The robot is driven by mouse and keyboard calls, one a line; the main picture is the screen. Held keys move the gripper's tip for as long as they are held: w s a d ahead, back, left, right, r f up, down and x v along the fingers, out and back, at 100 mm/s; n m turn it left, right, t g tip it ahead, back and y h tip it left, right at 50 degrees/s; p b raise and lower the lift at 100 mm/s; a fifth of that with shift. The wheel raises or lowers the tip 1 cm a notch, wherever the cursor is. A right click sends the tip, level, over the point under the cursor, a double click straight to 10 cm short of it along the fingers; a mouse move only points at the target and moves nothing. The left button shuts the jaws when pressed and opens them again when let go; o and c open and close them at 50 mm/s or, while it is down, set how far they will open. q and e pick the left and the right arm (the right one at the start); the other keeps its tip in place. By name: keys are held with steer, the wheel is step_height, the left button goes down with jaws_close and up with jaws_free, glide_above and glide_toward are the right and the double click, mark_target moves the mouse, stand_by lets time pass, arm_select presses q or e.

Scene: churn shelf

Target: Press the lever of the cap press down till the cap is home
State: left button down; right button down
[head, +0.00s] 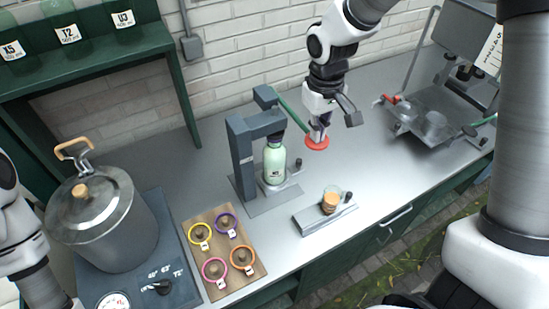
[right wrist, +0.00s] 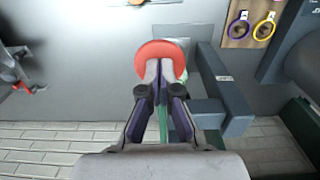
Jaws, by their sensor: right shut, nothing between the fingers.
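The grey cap press (head: 243,155) stands on the steel counter, with a pale green bottle (head: 273,165) upright in it. The bottle's dark top is under the press head; I cannot tell how far the cap sits down. The green lever (head: 292,115) slopes from the press head down to the right and ends in a red round knob (head: 317,143). My right gripper (head: 319,133) is shut and empty, fingertips pointing down at the knob. In the right wrist view the fingertips (right wrist: 160,68) overlap the red knob (right wrist: 158,50); contact is not certain. My left gripper is out of view.
A small tray (head: 310,222) with a cork-coloured cup (head: 331,201) lies in front of the press. A wooden board (head: 222,280) with several coloured rings is at front left, near a large lidded pot (head: 100,225). A metal rack (head: 430,120) stands at right.

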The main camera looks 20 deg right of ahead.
steer(key=shift+f, duration=0.45)
steer(key=shift+s+f+b, duration=0.1)
steer(key=shift+f+b, duration=0.35)
steer(key=shift+f, duration=0.25)
steer(key=shift+r, duration=0.1)
steer(key=shift+s, duration=0.1)
stand_by(0.3)
